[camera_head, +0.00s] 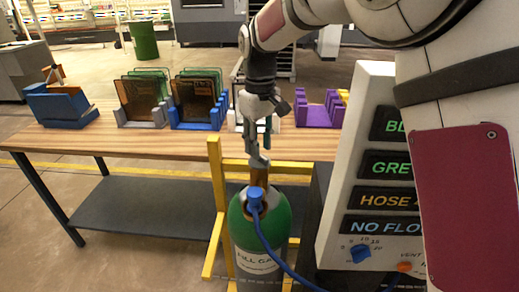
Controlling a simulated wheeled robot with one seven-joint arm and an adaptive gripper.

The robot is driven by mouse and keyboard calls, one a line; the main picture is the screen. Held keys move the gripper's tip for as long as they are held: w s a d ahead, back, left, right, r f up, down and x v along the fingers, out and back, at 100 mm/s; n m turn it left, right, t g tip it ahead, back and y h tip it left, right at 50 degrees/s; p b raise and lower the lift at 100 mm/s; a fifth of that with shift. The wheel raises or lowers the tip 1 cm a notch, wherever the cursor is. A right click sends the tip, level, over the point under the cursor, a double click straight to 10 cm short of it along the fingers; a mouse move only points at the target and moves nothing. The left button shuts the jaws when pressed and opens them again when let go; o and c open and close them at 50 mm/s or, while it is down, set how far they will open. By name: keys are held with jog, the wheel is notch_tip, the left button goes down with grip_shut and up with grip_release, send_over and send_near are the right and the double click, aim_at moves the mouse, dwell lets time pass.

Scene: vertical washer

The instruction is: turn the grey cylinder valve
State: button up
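A green gas cylinder (262,228) stands upright at the lower centre, with a white label. A brass-coloured valve stem (259,178) rises from its top, and a blue fitting (255,195) sits on the near side. My gripper (257,158) points down from above, with its fingertips right at the top of the stem. The grey valve is hard to tell apart from the grey fingers there. I cannot tell whether the fingers touch it or close around it.
A yellow frame (215,190) stands around the cylinder. A blue hose (272,250) runs from the fitting to the lower right. A panel with lit labels and a blue knob (361,253) stands close on the right. Behind is a wooden table (150,143) with coloured racks.

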jog(key=shift+f, duration=1.2)
grip_shut()
